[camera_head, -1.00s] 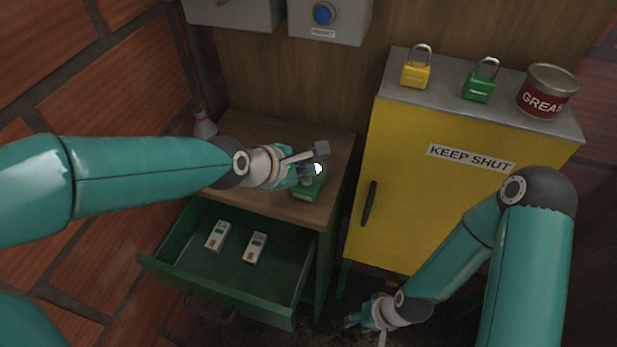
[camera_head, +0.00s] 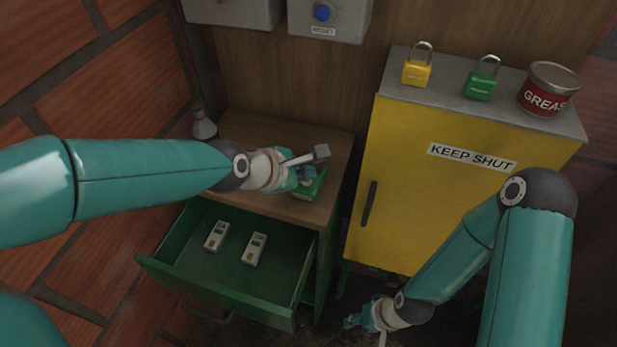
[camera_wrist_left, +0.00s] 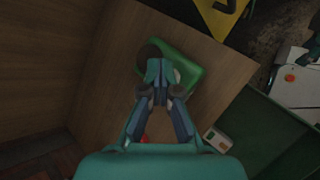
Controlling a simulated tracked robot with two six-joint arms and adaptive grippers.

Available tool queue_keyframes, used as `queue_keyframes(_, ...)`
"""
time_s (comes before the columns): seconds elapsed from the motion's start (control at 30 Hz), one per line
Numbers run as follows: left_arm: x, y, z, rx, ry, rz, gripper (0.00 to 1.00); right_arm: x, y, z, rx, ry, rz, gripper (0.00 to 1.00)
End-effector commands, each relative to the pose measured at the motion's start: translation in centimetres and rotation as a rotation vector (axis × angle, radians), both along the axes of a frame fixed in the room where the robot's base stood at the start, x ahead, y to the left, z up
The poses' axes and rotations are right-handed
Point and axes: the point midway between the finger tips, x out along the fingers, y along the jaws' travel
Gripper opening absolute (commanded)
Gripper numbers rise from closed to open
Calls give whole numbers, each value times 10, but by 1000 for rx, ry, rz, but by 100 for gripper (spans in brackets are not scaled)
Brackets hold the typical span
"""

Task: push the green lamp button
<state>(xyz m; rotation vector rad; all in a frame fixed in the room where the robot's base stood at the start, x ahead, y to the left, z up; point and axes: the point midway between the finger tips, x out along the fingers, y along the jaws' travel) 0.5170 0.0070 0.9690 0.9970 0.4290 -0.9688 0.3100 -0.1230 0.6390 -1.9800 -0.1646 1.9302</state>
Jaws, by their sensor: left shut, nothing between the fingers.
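The green lamp (camera_head: 314,189) is a small green box on the wooden top of the green cabinet. It also shows in the left wrist view (camera_wrist_left: 186,72), with a dark round part at one edge. No light shows on it now. My left gripper (camera_head: 307,174) is shut and empty, with its fingertips over the lamp. In the left wrist view the fingertips (camera_wrist_left: 160,72) overlap the green box and hide its middle, so the button and any contact cannot be made out. My right gripper (camera_head: 362,319) hangs low before the yellow cabinet; its finger state is unclear.
The green drawer (camera_head: 200,285) stands open below, with two white switch devices inside. A yellow cabinet (camera_head: 410,185) stands to the right, bearing a yellow padlock (camera_head: 416,73), a green padlock (camera_head: 480,87) and a grease tin (camera_head: 548,90). A bottle (camera_head: 203,127) stands behind my left arm.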

Motion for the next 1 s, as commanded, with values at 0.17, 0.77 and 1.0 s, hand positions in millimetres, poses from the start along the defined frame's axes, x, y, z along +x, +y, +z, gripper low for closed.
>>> queue_keyframes(0.17, 0, 0, 1, 1, 2, -1, 0, 0, 0, 2, 0, 0, 0, 40)
queue_keyframes(0.77, 0, 0, 18, 2, 1, -1, 0, 0, 0, 22, 0, 0, 0, 40)
queue_keyframes(1.0, 0, 0, 22, 1, 0, -1, 0, 0, 0, 25, 0, 0, 0, 40)
